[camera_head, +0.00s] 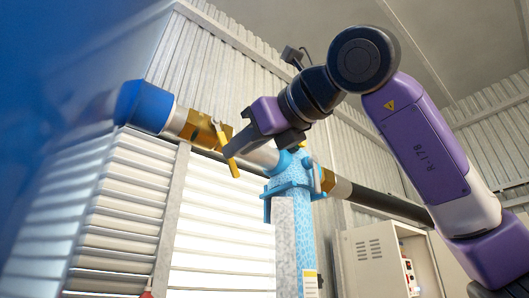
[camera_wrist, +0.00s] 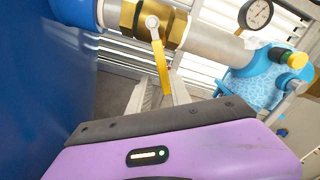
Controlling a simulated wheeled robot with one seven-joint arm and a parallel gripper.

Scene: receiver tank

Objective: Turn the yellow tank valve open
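The tank valve is a brass body (camera_wrist: 170,26) on a pale horizontal pipe, with a flat yellow lever handle (camera_wrist: 160,66) hanging from a round pivot. In the head view the yellow handle (camera_head: 230,161) slants down across the pipe, beside the brass body (camera_head: 197,128). My gripper (camera_head: 232,148) reaches it from the right. In the wrist view my gripper's grey fingers (camera_wrist: 160,88) lie on either side of the handle's lower end. The gap between fingers and handle is too small to tell whether they clamp it.
A blue pipe end (camera_head: 146,106) and large blue surface (camera_wrist: 38,100) lie left. A pressure gauge (camera_wrist: 256,14) and light-blue fitting (camera_wrist: 250,82) with a yellow knob (camera_wrist: 297,61) are right. A grey post (camera_head: 285,245) and an open cabinet (camera_head: 372,262) stand below and right.

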